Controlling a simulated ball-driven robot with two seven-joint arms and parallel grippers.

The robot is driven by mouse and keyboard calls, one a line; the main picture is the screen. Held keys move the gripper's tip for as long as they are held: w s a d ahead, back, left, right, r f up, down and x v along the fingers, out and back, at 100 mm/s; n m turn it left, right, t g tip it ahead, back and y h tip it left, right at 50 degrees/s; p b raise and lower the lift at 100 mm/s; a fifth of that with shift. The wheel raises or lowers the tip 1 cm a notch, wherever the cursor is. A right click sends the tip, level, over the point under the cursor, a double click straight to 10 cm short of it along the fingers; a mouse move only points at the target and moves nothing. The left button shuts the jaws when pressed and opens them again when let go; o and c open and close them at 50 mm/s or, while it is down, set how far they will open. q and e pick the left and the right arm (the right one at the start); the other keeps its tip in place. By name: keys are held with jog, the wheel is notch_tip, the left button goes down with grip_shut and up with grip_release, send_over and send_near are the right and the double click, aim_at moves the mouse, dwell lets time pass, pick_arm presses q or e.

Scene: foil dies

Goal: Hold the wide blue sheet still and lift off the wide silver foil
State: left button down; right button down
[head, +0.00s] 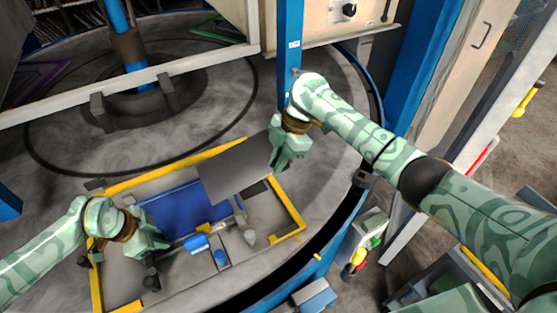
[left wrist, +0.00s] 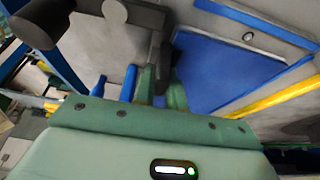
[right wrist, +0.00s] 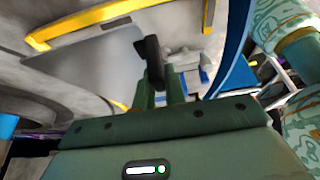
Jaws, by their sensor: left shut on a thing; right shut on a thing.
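The wide blue sheet (head: 180,208) lies flat in a yellow-edged tray; it fills the right part of the left wrist view (left wrist: 222,72). My left gripper (head: 160,243) is shut at its near-left edge; the fingers (left wrist: 163,92) hide the gripped part. The wide silver foil (head: 232,170), a dull grey sheet, is tilted and overlaps the blue sheet's right part. My right gripper (head: 274,160) is shut on the foil's right edge. The foil also shows in the right wrist view (right wrist: 90,72), left of the fingers (right wrist: 160,92).
The tray's yellow edge (head: 292,213) frames the work area. A grey rod with a blue collar (head: 196,243) and small blue pieces lie along its near side. A blue post (head: 290,50) stands behind my right gripper.

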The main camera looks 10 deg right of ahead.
pick_arm(q)
jog(key=shift+s+a+f, duration=0.1)
jog(key=shift+s+f, duration=0.05)
jog(key=shift+f, duration=0.1)
jog(key=c, duration=1.4)
grip_release()
jog(key=shift+c, duration=0.2)
jog(key=shift+o, duration=0.4)
jog(key=shift+r, duration=0.1)
pick_arm(e)
jog(key=shift+a, duration=0.15)
pick_arm(q)
jog(key=shift+r, duration=0.2)
jog(key=w+v, duration=0.1)
jog(key=v, duration=1)
jog(key=shift+s+a+r, duration=0.25)
jog(key=shift+s+a, duration=0.05)
jog(key=shift+s, duration=0.05)
